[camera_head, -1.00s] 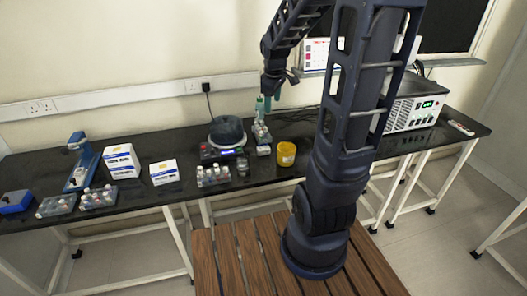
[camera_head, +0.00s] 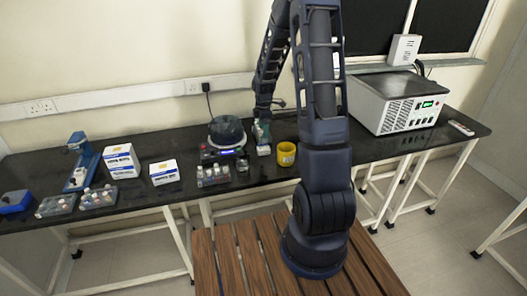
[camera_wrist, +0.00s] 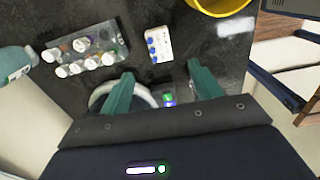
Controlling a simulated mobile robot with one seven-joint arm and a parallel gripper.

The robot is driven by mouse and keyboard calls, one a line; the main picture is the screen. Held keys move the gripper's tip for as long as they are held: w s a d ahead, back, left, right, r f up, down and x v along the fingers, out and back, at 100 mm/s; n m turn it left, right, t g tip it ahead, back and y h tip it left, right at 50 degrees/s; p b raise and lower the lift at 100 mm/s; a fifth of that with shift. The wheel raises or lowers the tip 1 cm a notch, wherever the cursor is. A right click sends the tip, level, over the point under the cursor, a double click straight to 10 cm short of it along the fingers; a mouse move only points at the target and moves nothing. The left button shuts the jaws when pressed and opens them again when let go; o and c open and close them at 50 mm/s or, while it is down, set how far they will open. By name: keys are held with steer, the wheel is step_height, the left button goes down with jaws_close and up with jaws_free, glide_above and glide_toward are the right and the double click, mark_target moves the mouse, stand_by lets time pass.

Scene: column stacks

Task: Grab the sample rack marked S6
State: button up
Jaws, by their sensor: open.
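My gripper (camera_head: 262,128) hangs low over the bench between the round dark device and the yellow container. In the wrist view its two teal fingers (camera_wrist: 162,86) are apart with nothing gripped between them. A clear rack of white-capped vials (camera_wrist: 86,52) lies ahead and to the left of the fingers, apart from them. I cannot read an S6 mark on any rack.
A small white block with blue dots (camera_wrist: 155,45) lies beyond the fingers. The yellow container (camera_head: 286,154) is to the right, the round dark device (camera_head: 227,132) to the left. White boxes (camera_head: 122,161) (camera_head: 164,172) and an instrument (camera_head: 395,103) stand farther off.

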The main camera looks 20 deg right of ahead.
mark_target(264, 148)
steer(key=shift+f, duration=5.5)
steer(key=c, duration=1.1)
